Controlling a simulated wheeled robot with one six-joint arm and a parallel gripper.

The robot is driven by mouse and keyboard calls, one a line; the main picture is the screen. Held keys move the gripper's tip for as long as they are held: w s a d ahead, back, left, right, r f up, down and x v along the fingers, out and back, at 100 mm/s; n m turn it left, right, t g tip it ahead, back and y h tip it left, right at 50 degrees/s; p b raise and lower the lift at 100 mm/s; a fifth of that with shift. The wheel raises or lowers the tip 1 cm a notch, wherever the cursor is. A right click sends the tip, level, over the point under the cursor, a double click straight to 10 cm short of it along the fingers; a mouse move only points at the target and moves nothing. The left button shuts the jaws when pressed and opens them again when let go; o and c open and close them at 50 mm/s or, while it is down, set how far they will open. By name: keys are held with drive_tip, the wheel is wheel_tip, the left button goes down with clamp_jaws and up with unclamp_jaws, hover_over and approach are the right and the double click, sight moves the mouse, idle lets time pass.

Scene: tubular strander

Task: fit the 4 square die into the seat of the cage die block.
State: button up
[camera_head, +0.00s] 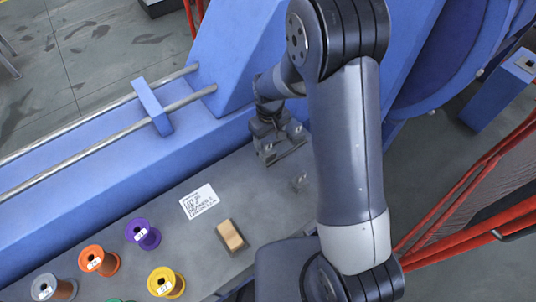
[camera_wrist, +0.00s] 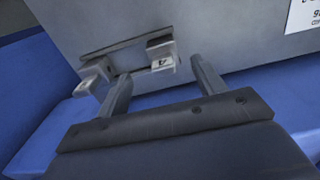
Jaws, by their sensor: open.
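My gripper (camera_head: 272,132) is low over the grey bench top, beside the blue machine body. In the wrist view its two fingers (camera_wrist: 161,70) are apart with nothing held between them. Just beyond the fingertips is a small grey metal piece with a dark bar (camera_wrist: 125,45) and two pale blocks. The right block (camera_wrist: 161,60) carries a 4; the left block (camera_wrist: 92,82) has a mark I cannot read. I cannot tell which part is the die and which the die block. A small grey piece (camera_head: 300,181) lies on the bench right of the gripper in the head view.
A white label (camera_head: 199,201) and a tan-topped block (camera_head: 232,235) lie on the bench. Several coloured spools, including a purple one (camera_head: 143,234), stand at lower left. Blue machine walls (camera_head: 150,180) border the bench; two metal rods (camera_head: 110,135) run at left.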

sight(268, 142)
drive_tip(key=f+b, duration=0.2)
drive_tip(key=f, duration=0.1)
drive_tip(key=f+b, duration=0.1)
drive_tip(key=f, duration=0.1)
drive_tip(key=shift+w+a+f, duration=0.1)
drive_tip(key=shift+a, duration=0.15)
drive_tip(key=shift+c, duration=0.4)
clamp_jaws()
